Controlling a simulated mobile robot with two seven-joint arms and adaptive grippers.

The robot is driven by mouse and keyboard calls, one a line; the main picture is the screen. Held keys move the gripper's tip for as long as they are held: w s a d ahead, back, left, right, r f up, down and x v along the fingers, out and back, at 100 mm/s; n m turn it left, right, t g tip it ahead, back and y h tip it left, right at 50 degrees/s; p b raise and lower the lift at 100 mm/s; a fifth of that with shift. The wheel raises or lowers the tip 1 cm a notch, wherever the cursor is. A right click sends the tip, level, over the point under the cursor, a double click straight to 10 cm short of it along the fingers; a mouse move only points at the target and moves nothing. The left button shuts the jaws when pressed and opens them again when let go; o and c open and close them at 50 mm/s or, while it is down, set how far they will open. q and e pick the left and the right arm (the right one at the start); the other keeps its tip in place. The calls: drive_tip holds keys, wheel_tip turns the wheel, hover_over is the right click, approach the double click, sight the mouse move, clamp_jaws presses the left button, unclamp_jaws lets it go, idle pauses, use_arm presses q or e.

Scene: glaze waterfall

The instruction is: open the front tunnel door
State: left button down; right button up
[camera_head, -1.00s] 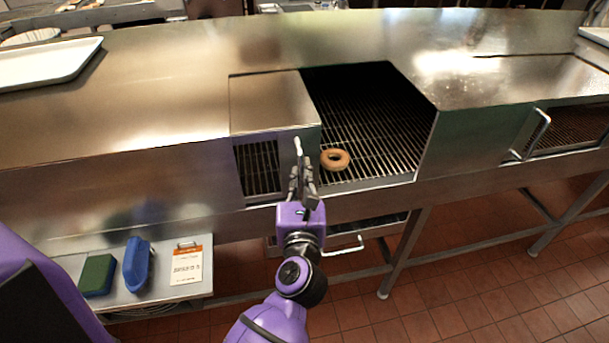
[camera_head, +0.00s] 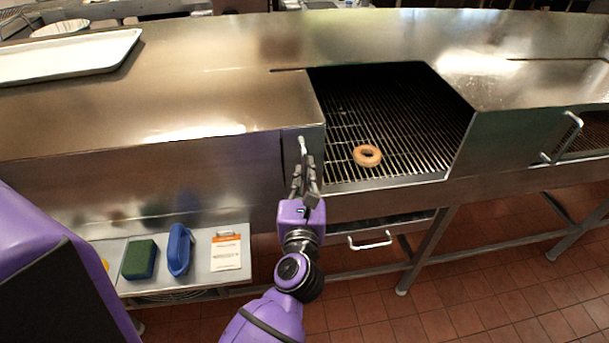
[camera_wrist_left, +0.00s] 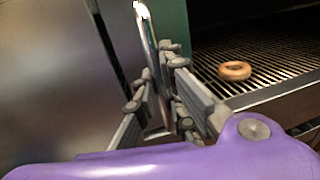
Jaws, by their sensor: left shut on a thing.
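The front tunnel door (camera_head: 316,148) is a steel sliding cover at the left side of the tunnel opening. Its upright bar handle (camera_head: 302,145) also shows in the left wrist view (camera_wrist_left: 146,38). My left gripper (camera_head: 306,168) is shut on this handle; its fingers close around the lower part of the bar in the left wrist view (camera_wrist_left: 168,88). Most of the door is tucked against the steel housing to its left. The opening to its right shows the dark wire grate (camera_head: 415,115) with a glazed ring doughnut (camera_head: 367,155) lying on it.
A second door handle (camera_head: 566,140) stands at the right. A drawer handle (camera_head: 370,240) sits below the opening. A white tray (camera_head: 65,57) lies on top.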

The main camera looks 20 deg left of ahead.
use_arm(q)
drive_tip(key=c, duration=1.8)
unclamp_jaws()
approach(305, 128)
drive_tip(key=x, duration=0.5)
drive_tip(key=shift+w+a, duration=0.1)
drive_tip(key=shift+w, duration=0.05)
